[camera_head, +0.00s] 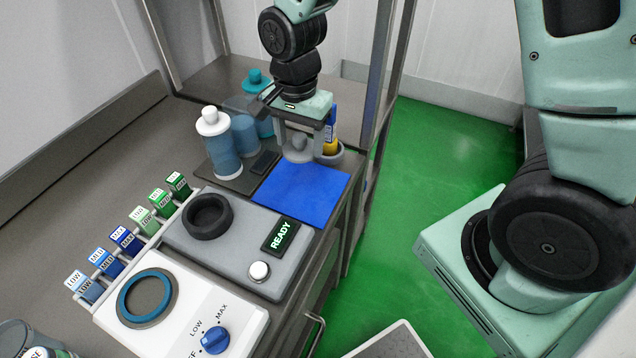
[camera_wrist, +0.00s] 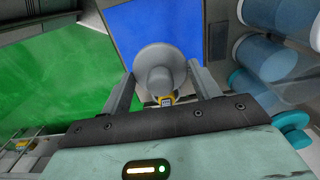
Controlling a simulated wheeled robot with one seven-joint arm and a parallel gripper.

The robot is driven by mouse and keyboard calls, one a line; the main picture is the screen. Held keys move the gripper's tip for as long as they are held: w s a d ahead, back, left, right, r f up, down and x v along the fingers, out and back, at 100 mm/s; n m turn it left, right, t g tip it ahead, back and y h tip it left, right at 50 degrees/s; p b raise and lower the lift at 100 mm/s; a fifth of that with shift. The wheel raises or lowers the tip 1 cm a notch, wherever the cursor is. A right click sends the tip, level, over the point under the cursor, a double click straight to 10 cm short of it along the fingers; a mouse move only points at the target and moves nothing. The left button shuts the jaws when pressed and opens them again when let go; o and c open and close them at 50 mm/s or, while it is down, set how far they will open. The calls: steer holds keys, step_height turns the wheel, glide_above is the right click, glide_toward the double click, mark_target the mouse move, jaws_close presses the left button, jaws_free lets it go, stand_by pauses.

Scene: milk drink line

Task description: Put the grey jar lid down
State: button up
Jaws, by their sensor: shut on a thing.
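The grey jar lid (camera_wrist: 160,60) is a round disc with a raised knob in the middle. My gripper (camera_wrist: 160,88) is shut on it, one finger on each side of the knob. In the head view my gripper (camera_head: 297,145) points down, and the grey lid (camera_head: 297,152) shows between its fingers. The lid is near the back edge of the blue mat (camera_head: 300,192). I cannot tell whether it touches any surface. The jar that it fits cannot be made out for certain.
Bottles with white (camera_head: 212,122) and teal (camera_head: 257,78) caps stand left of my gripper. A yellow-and-blue item (camera_head: 330,135) in a grey holder is close on its right. A grey machine with a READY display (camera_head: 280,236) stands in front. The blue mat is bare.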

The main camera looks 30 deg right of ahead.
step_height(320, 180, down, 10)
steer(key=shift+a+r+p, duration=0.1)
steer(key=shift+p, duration=0.45)
steer(key=shift+f, duration=0.2)
steer(key=o, duration=1.2)
